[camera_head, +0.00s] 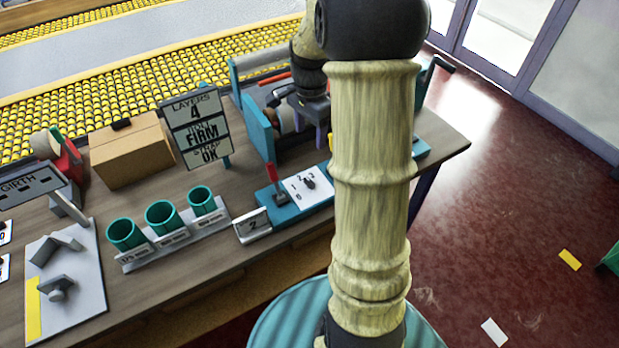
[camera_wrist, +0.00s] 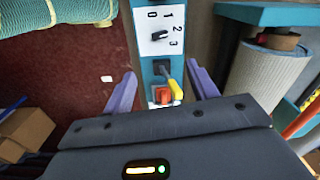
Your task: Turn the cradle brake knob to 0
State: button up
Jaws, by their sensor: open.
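The brake knob (camera_head: 309,183) is a small black pointer knob on a white dial plate marked 0 to 3, set on a blue strip along the bench front. In the wrist view the knob (camera_wrist: 158,36) sits at the top centre, with 0 above it and 2 and 3 to its right. I cannot tell for sure which number it points to. My gripper (camera_wrist: 162,88) is open, its two purple fingers apart and empty, clear of the knob. A yellow-handled lever (camera_wrist: 174,86) and a red switch (camera_wrist: 163,95) show between the fingers.
A red lever (camera_head: 271,176) stands left of the dial. A roll (camera_wrist: 264,65) lies in the blue cradle on the knob's right in the wrist view. Teal cups (camera_head: 163,217), a cardboard box (camera_head: 131,152) and a LAYERS sign (camera_head: 196,128) share the bench. My arm hides the bench's right part.

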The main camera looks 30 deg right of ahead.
aim_at(309, 180)
jog(key=shift+f, duration=0.1)
notch_tip(309, 180, down, 17)
jog(key=shift+a+f, duration=0.1)
jog(key=shift+f, duration=0.05)
dwell(0.5)
jog(key=c, duration=1)
